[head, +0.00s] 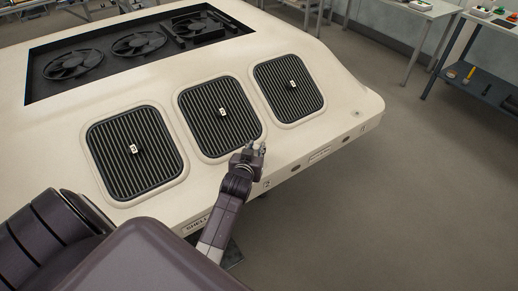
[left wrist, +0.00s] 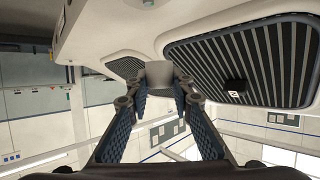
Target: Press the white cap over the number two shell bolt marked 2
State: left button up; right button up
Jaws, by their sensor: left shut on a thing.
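The cream shell (head: 330,92) fills the middle of the head view. A small dark mark that looks like a 2 (head: 266,184) is on its front edge, just below and right of my left gripper (head: 256,149). The left gripper is shut on the white cap (head: 259,145), held close to the shell's front edge. In the left wrist view the cap (left wrist: 158,71) sits between the fingertips (left wrist: 160,88), in front of the shell. I cannot tell whether it touches the shell. The number two bolt is not visible near the mark. My right gripper is not in view.
Three black grilles with small white tags (head: 224,112) are set in the shell's sloped face. Behind them is a recess with fans (head: 138,44). Further dark bolt spots (head: 346,138) lie along the front edge to the right. The floor (head: 400,200) on the right is clear.

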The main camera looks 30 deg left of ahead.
pick_arm(q)
jog(key=shift+w+d, duration=0.25)
jog(key=shift+w, duration=0.05)
jog(key=shift+w+d, duration=0.1)
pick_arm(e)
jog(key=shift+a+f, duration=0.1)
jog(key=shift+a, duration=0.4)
pick_arm(q)
jog(key=shift+r, duration=0.1)
notch_tip(320, 180, down, 2)
jog(key=shift+f+b, duration=0.1)
jog(key=shift+b, duration=0.45)
jog(key=shift+f+b, duration=1.4)
jog(key=shift+f, duration=0.5)
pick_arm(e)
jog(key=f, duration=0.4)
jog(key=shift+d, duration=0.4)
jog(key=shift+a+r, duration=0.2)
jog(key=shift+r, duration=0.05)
